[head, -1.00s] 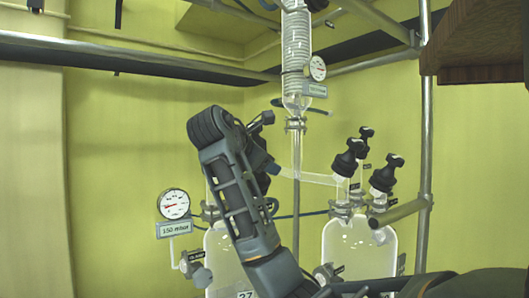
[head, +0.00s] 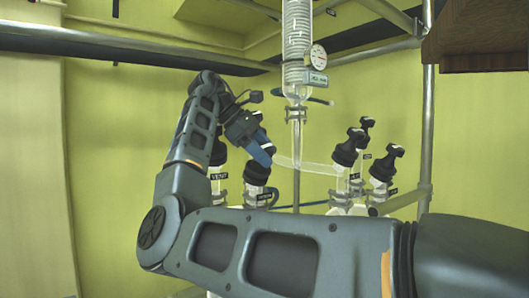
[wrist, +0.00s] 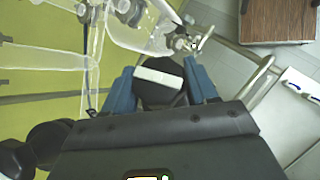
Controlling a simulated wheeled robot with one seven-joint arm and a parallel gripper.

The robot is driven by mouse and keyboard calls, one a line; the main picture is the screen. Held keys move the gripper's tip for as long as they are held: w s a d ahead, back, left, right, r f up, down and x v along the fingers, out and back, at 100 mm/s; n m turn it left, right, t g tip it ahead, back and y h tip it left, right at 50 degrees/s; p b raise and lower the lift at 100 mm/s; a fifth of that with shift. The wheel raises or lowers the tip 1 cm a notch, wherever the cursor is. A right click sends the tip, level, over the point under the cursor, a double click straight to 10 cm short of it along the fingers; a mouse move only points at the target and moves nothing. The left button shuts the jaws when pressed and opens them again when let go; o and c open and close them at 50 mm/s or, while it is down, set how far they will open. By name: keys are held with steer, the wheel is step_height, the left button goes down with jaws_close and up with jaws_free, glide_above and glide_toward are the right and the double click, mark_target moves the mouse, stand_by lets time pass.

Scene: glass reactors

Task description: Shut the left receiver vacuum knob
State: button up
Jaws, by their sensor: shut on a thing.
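The left receiver's black-topped valves stand behind my arm in the head view. One knob (head: 257,173) has white glass below it and a small dark label at its base, too blurred to read. A second black knob (head: 218,152), left of it, stands above a VENT label. My gripper (head: 262,150) comes down from above at the first knob, its blue finger against the top. In the wrist view my gripper (wrist: 161,84) has one blue finger on each side of a black knob (wrist: 160,92) with a pale bar across it. The receiver bodies are mostly hidden by my arm.
The right receiver carries several black knobs (head: 349,148) close by on the right. A glass column with a coil (head: 297,45) and a round gauge (head: 318,57) hangs above. A metal post (head: 427,140) stands at right, with a brown wooden block (head: 485,40) overhead.

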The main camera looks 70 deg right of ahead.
steer(key=shift+m+y, duration=1.2)
steer(key=shift+y, duration=0.2)
steer(key=shift+s, duration=0.1)
steer(key=o, duration=1)
steer(key=shift+c, duration=0.2)
steer(key=shift+r, duration=0.1)
steer(key=v, duration=0.7)
steer(key=shift+w+r, duration=0.2)
